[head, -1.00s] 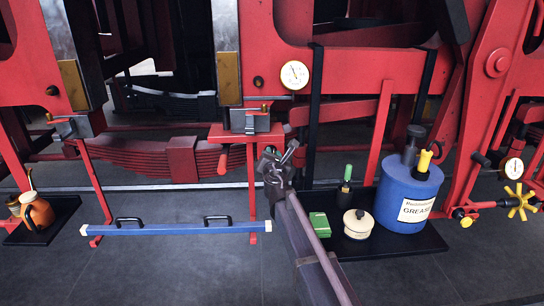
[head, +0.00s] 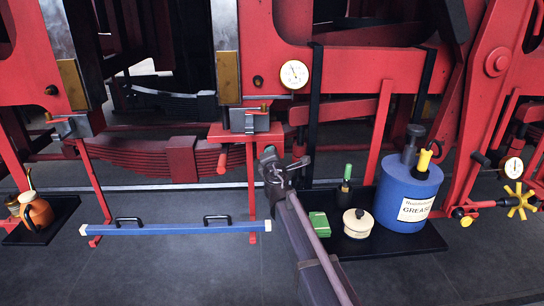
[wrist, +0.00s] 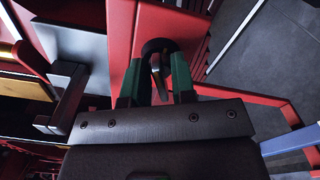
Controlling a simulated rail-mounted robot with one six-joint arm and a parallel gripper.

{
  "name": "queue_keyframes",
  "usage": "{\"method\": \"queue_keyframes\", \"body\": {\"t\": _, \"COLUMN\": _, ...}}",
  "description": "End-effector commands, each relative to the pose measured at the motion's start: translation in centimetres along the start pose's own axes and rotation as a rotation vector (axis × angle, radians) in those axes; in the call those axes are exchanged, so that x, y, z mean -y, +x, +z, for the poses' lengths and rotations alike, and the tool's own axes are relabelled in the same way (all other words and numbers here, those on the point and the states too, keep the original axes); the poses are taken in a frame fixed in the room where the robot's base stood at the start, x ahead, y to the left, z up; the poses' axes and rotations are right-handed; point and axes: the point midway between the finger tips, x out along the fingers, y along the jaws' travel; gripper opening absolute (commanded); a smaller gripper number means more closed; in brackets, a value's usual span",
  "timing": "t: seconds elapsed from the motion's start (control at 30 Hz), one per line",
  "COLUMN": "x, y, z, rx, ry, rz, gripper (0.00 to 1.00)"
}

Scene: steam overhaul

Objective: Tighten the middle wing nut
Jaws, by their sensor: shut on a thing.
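My gripper (head: 268,153) is beside the middle red stand, just below and right of its grey block (head: 249,120). A dark ring (wrist: 160,46) sits just beyond the fingertips, against the red metal (wrist: 150,15). In the head view the wing nut is hidden behind my gripper, and its wings cannot be made out clearly.
A dial gauge (head: 294,74) is above right of my gripper. A blue grease drum (head: 405,198), a cream tin (head: 357,222) and a green box (head: 320,224) stand on a black mat at right. A blue bar (head: 180,228) is low at left. An orange oil can (head: 38,213) stands far left.

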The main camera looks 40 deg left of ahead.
Motion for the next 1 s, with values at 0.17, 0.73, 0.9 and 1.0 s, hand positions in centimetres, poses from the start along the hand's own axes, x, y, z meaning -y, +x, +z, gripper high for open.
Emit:
{"method": "queue_keyframes", "body": {"t": 0.17, "x": 0.12, "y": -0.04, "z": -0.01, "rx": 0.0, "ry": 0.154, "rz": 0.0, "gripper": 0.01}}
{"method": "queue_keyframes", "body": {"t": 0.73, "x": 0.15, "y": 0.01, "z": -0.01, "rx": 0.0, "ry": 0.321, "rz": 0.0, "gripper": 0.0}}
{"method": "queue_keyframes", "body": {"t": 0.9, "x": 0.14, "y": 0.03, "z": -0.01, "rx": 0.0, "ry": 0.32, "rz": 0.0, "gripper": 0.0}}
{"method": "queue_keyframes", "body": {"t": 1.0, "x": 0.14, "y": 0.04, "z": -0.01, "rx": 0.0, "ry": 0.32, "rz": 0.0, "gripper": 0.0}}
